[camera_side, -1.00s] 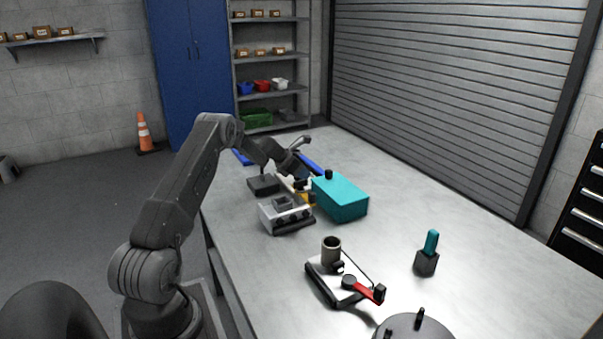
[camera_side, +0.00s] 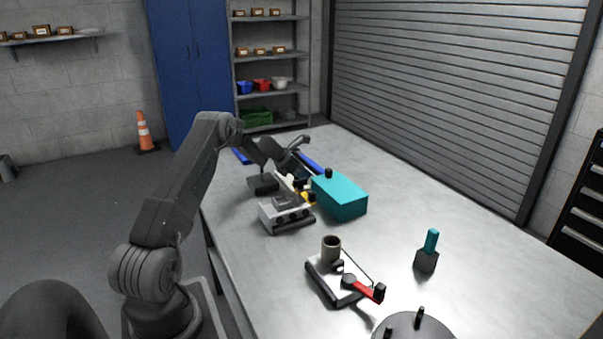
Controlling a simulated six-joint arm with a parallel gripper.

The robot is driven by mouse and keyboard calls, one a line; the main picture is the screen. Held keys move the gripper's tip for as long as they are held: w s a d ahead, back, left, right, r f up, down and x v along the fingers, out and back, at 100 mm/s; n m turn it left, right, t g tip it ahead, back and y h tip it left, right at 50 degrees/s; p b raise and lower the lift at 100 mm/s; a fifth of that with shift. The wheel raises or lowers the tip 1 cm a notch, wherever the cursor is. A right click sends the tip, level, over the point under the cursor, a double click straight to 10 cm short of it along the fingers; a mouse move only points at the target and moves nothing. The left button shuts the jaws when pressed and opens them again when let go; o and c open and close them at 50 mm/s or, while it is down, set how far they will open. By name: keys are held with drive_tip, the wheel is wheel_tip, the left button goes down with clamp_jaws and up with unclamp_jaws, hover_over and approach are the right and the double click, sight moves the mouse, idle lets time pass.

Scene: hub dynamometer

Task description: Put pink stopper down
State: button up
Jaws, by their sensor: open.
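My gripper (camera_side: 302,178) is at the far part of the bench, just left of the teal box (camera_side: 340,196). It is open; its fingertips are small and dark among the parts behind the grey-and-white unit (camera_side: 286,214). I cannot make out a pink stopper in this view. It may be hidden by my gripper or the teal box, or be too small to tell.
A white board with a cup (camera_side: 331,247) and a red lever (camera_side: 366,290) lies nearer. A teal-handled tool (camera_side: 430,242) stands in a dark holder to its right. A round dark plate (camera_side: 414,328) is at the front. The bench's right side is mostly clear.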

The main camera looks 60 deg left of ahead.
drive_tip(key=w+r+v, duration=0.1)
drive_tip(key=v, duration=1.2)
drive_tip(key=w+d+r+m+g+h, duration=0.1)
drive_tip(key=d+r+m, duration=0.4)
drive_tip(key=d, duration=0.5)
drive_tip(key=w+d+r+m+g+h, duration=0.1)
drive_tip(key=d+r+m, duration=0.4)
drive_tip(key=d, duration=0.4)
drive_tip(key=s+d+r+m, duration=0.3)
drive_tip(key=d+m, duration=0.4)
drive_tip(key=d, duration=0.5)
drive_tip(key=s+d+m+g+y, duration=0.1)
drive_tip(key=s+d+m, duration=1.4)
drive_tip(key=s+d, duration=0.1)
drive_tip(key=shift+s+r+g, duration=0.15)
drive_tip(key=shift+r+g, duration=0.1)
drive_tip(key=shift+g, duration=0.05)
drive_tip(key=shift+o, duration=0.5)
drive_tip(key=s+m, duration=0.1)
drive_tip(key=s+d+f+m, duration=0.1)
drive_tip(key=s, duration=0.1)
drive_tip(key=s+m+y, duration=0.1)
drive_tip(key=m, duration=0.1)
drive_tip(key=shift+s+d+f, duration=0.2)
drive_tip(key=shift+s+f, duration=0.15)
